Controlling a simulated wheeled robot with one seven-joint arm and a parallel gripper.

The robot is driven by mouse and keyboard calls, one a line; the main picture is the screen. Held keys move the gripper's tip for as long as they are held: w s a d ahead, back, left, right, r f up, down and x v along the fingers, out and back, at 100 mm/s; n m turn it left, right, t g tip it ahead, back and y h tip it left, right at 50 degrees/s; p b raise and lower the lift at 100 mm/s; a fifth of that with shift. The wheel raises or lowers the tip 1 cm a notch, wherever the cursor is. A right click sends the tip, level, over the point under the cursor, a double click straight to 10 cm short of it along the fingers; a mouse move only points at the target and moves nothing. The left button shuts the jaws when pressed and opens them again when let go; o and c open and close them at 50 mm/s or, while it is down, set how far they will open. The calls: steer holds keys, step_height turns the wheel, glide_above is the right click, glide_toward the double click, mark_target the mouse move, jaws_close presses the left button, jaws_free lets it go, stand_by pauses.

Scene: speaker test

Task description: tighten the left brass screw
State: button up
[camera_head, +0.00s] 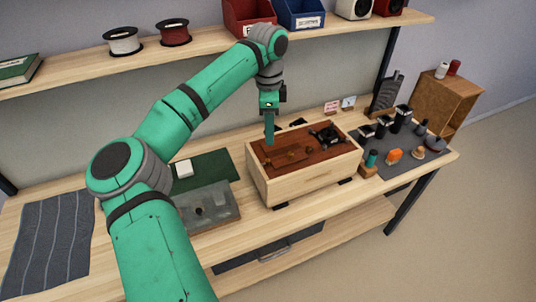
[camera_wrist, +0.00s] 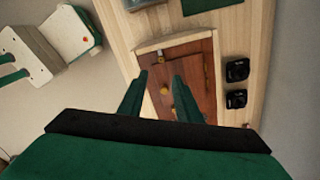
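A pale wooden box (camera_head: 306,177) stands on the bench in the head view, with a reddish-brown panel (camera_head: 284,161) on top. Small brass screws show on the panel; one is near its middle (camera_head: 291,154). In the wrist view, brass pieces show at the panel's edge (camera_wrist: 190,59) and between my fingers (camera_wrist: 164,91). I cannot tell for sure which is the left screw. My gripper (camera_head: 269,141) points down over the left part of the panel. In the wrist view its two green fingers (camera_wrist: 160,76) are apart, with nothing seen held. Contact with the panel cannot be told.
A black part (camera_head: 326,134) sits at the panel's back right. A grey mat (camera_head: 405,164) with black, orange and teal items lies right of the box. A green mat (camera_head: 213,168) with a white block and a grey tray (camera_head: 222,216) lie left. A shelf (camera_head: 200,48) runs above.

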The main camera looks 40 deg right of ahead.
mark_target(268, 160)
steer(key=f, duration=1)
steer(key=shift+w+a+f, duration=0.2)
steer(key=shift+f, duration=0.05)
jaws_close()
